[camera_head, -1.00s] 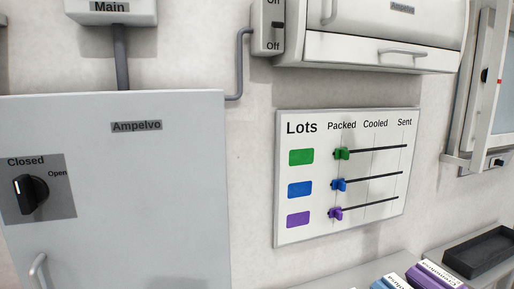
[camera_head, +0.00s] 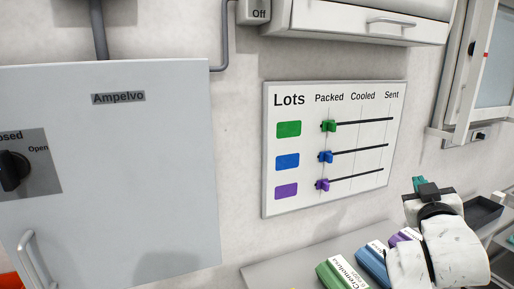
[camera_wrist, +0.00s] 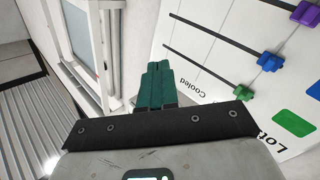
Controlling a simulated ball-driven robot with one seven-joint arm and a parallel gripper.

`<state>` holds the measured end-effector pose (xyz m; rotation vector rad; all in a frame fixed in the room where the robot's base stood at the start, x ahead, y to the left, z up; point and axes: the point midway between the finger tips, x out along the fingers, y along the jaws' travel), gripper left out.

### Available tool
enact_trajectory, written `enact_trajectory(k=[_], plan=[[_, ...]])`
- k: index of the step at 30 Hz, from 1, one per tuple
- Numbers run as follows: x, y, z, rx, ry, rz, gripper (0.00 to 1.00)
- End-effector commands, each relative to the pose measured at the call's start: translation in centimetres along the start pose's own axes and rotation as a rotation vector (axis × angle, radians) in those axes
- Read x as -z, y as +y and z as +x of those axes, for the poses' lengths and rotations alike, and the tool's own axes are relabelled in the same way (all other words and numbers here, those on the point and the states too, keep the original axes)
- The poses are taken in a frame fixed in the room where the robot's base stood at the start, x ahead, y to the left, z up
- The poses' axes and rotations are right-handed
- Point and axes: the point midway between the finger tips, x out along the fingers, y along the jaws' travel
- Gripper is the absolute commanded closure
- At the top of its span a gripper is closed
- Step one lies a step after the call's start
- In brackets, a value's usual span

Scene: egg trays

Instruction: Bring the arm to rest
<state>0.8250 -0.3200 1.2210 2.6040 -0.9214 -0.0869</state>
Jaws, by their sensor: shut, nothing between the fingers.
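My gripper (camera_head: 419,184) is in the lower right of the head view, with my white arm behind it. Its teal fingers also show in the wrist view (camera_wrist: 158,70), pressed together with nothing between them. It is in front of the Lots board (camera_head: 391,100) and to the right of it, apart from it as far as I can tell. The fingertips point toward the wall side. Part of the arm hides the shelf and some cartons.
Green (camera_head: 340,274), blue (camera_head: 372,262) and purple (camera_head: 401,237) cartons lie on the shelf (camera_head: 270,270) below the board. A dark tray (camera_head: 484,210) is at the right. A grey Ampelvo cabinet (camera_head: 120,170) stands left, and a white-framed window cabinet (camera_head: 462,75) hangs upper right.

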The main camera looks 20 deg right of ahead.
Motion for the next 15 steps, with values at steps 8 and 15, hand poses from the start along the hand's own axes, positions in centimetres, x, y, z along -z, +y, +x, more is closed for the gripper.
enact_trajectory(k=[8,15], plan=[[-14.3,-10.7,-8.6,0.269,-0.429,0.077,1.00],[-24.5,-16.2,-20.4,0.494,-0.801,0.045,1.00]])
